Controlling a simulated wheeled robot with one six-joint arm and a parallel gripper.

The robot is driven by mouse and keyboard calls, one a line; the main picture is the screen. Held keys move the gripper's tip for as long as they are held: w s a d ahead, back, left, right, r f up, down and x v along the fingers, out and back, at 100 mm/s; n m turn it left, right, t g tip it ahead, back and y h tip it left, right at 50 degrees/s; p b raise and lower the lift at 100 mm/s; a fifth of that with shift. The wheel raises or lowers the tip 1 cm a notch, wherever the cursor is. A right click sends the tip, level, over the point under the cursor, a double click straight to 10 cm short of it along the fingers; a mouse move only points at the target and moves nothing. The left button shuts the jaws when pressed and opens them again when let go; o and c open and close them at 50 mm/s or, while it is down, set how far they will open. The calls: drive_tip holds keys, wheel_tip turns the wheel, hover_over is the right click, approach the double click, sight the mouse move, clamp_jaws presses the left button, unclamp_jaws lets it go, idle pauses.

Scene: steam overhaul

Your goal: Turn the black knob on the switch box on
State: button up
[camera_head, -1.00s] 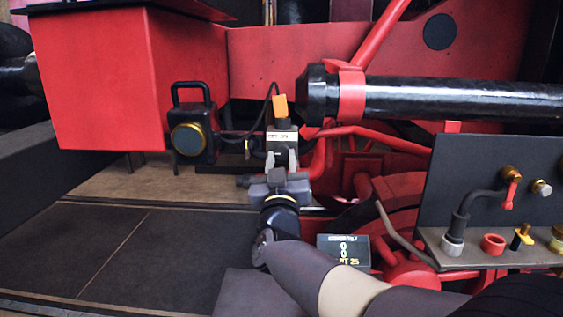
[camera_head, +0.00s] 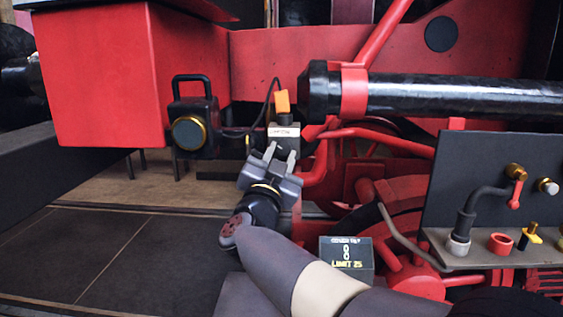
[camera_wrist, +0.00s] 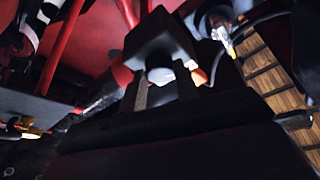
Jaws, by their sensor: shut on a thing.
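The switch box (camera_head: 284,133) is a small dark box with a pale label and an orange piece (camera_head: 282,102) on top. It stands in the middle of the head view, in front of the red frame. My gripper (camera_head: 280,155) is at its lower front face, rolled to a tilt, with its two grey fingers a little apart. The fingers are shut on the black knob, which the fingers and the box's lower edge mostly hide. In the wrist view the fingertips (camera_wrist: 162,82) meet a dark block (camera_wrist: 158,42). The knob's own outline and pointer cannot be made out.
A black lamp (camera_head: 192,130) with a round lens hangs to the left. A thick black cylinder (camera_head: 450,98) runs to the right. A dark panel with a shelf of fittings (camera_head: 500,190) stands at right. A small "LIMIT 25" sign (camera_head: 346,262) is below. Floor at left is clear.

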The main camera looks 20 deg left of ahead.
drive_tip(key=m+h, duration=0.1)
drive_tip(key=m, duration=0.1)
drive_tip(key=m+g+h, duration=0.1)
drive_tip(key=m, duration=0.2)
drive_tip(key=m+h+p, duration=0.1)
drive_tip(key=m, duration=0.2)
drive_tip(key=shift+s+a+r+g, duration=0.1)
drive_tip(key=shift+a+r+g, duration=0.15)
drive_tip(key=shift+r+g, duration=0.15)
drive_tip(key=m+g+p, duration=0.1)
drive_tip(key=m, duration=0.1)
drive_tip(key=m+h, duration=0.1)
drive_tip(key=m, duration=0.2)
drive_tip(key=shift+r+g+p, duration=0.1)
drive_tip(key=shift+g+p, duration=0.3)
drive_tip(key=shift+m, duration=0.3)
drive_tip(key=o, duration=1)
drive_tip(key=s+b, duration=0.1)
drive_tip(key=s, duration=0.2)
drive_tip(key=s+a+b, duration=0.1)
drive_tip(key=s, duration=0.3)
drive_tip(key=s+b, duration=0.1)
drive_tip(key=s, duration=0.2)
drive_tip(key=shift+s+a+f, duration=0.2)
drive_tip(key=shift+s+a, duration=0.15)
drive_tip(key=shift+w, duration=0.1)
